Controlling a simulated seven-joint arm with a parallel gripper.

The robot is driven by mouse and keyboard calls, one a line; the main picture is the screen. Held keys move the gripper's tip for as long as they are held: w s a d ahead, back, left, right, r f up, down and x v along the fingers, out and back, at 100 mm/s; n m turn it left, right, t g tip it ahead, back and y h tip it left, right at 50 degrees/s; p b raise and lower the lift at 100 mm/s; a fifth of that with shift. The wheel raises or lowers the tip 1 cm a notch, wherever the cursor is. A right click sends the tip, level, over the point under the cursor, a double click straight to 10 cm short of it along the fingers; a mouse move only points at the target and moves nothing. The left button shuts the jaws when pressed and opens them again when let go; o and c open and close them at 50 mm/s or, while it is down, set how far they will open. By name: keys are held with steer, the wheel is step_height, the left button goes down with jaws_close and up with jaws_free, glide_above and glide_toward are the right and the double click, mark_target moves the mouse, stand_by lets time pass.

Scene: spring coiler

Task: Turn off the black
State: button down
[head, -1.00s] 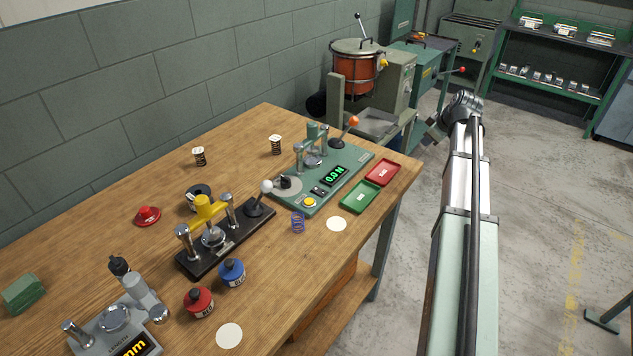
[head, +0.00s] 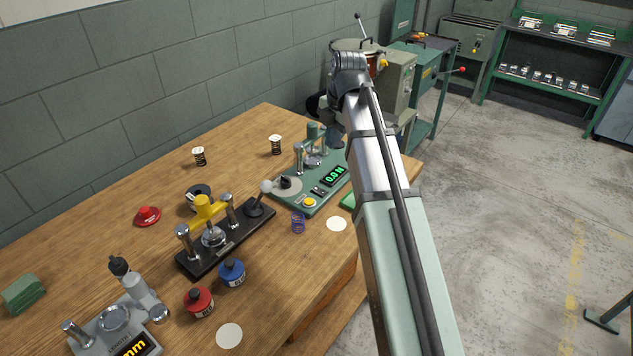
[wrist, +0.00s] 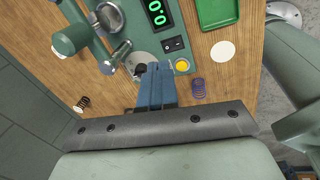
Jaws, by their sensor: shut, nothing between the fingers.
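The green spring tester (head: 290,203) stands near the right end of the bench, with a lit display (head: 335,176) reading 0.0 N. On its panel are a small black rocker switch (head: 318,191), a yellow button (head: 309,202) and a black knob (head: 286,182). The wrist view shows the black switch (wrist: 173,44) beside the display; its on or off position is too small to tell. My gripper (wrist: 158,68) is shut and empty, its blue fingers showing just below the switch in that picture. The fingertips overlap the panel's edge there, with no visible contact.
A black press with a yellow arm (head: 215,245) stands left of the tester. A purple spring (head: 298,223) and white disc (head: 336,224) lie in front. A green tray (wrist: 217,12) is beside the panel.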

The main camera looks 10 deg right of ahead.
mark_target(315, 190)
steer(key=s+a+n, duration=0.2)
steer(key=a, duration=0.1)
steer(key=shift+r+g, duration=0.1)
steer(key=shift+g, duration=0.2)
steer(key=f, duration=0.4)
steer(key=a+f, duration=0.1)
steer(key=f, duration=0.4)
steer(key=w+f, duration=0.1)
steer(key=f, duration=0.4)
steer(key=shift+w+a, duration=0.1)
steer(key=shift+a, duration=0.05)
steer(key=shift+f, duration=0.15)
stand_by(0.4)
